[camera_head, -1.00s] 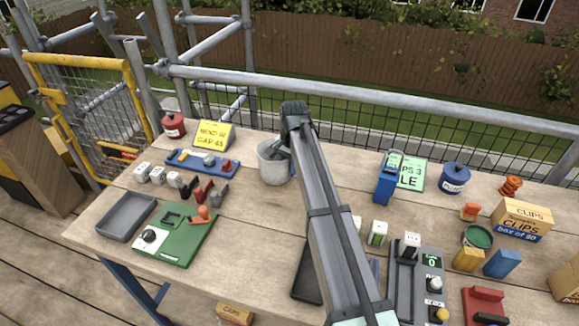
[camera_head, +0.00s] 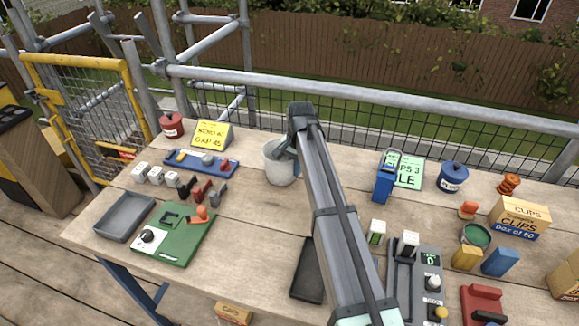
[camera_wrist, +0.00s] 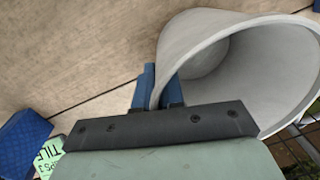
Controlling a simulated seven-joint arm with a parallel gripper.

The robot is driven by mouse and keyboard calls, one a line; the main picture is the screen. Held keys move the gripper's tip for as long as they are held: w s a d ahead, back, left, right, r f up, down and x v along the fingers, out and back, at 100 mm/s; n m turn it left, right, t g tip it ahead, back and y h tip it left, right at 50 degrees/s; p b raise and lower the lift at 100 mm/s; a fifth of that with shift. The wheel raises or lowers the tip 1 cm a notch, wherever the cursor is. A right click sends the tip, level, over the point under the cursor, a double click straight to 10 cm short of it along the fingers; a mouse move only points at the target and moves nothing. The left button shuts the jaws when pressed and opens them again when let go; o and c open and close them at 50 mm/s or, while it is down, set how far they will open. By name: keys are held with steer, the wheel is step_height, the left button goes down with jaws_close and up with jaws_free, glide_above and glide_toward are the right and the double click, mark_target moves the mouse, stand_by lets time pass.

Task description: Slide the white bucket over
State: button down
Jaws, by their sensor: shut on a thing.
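The white bucket (camera_head: 277,165) stands upright on the wooden table, left of my arm near the back edge. It also fills the right of the wrist view (camera_wrist: 215,55), where its open mouth and inside show. My gripper (camera_head: 286,150) is at the bucket's rim, on its right side in the head view. In the wrist view its blue fingers (camera_wrist: 147,88) are shut on the bucket's wall at the rim. My arm hides part of the table right of the bucket.
A blue tool rack (camera_head: 203,163) and a yellow sign (camera_head: 212,134) stand left of the bucket. A blue caddy (camera_head: 384,182), a green sign (camera_head: 410,172) and a blue pot (camera_head: 454,178) are to the right. A dark tray (camera_head: 308,272) lies in front. Bare table lies directly before the bucket.

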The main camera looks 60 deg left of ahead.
steer(key=shift+w+d, duration=6.15)
steer(key=shift+d, duration=0.15)
steer(key=c, duration=1.2)
jaws_free()
steer(key=shift+o, duration=0.2)
step_height(320, 180, up, 14)
steer(key=shift+w+d, duration=0.25)
steer(key=shift+d, duration=0.1)
